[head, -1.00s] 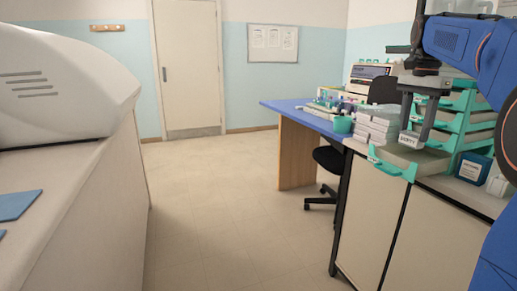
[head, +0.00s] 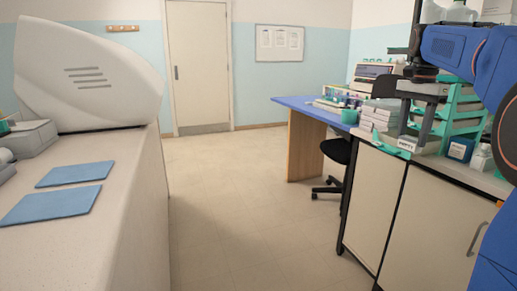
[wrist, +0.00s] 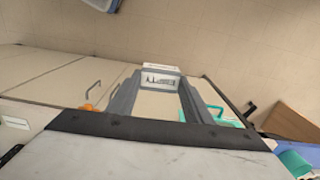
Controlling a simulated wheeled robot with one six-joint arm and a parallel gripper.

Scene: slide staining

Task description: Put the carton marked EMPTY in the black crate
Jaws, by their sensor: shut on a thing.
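My gripper (head: 413,134) is at the right of the head view, shut on a small white carton (head: 407,144) with a label that reads EMPTY. The carton hangs at the fingertips, in front of the right-hand cabinet top in the picture. In the wrist view the carton (wrist: 160,78) sits between the two grey fingers, its label only partly legible. The black crate is not visible in either view.
A pale cabinet (head: 430,215) stands right, with teal trays (head: 462,112), stacked white boxes (head: 380,113) and a blue box (head: 460,149). A black chair (head: 337,152) stands by the blue-topped desk (head: 300,103). A counter with blue mats (head: 50,205) is left. Floor between is clear.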

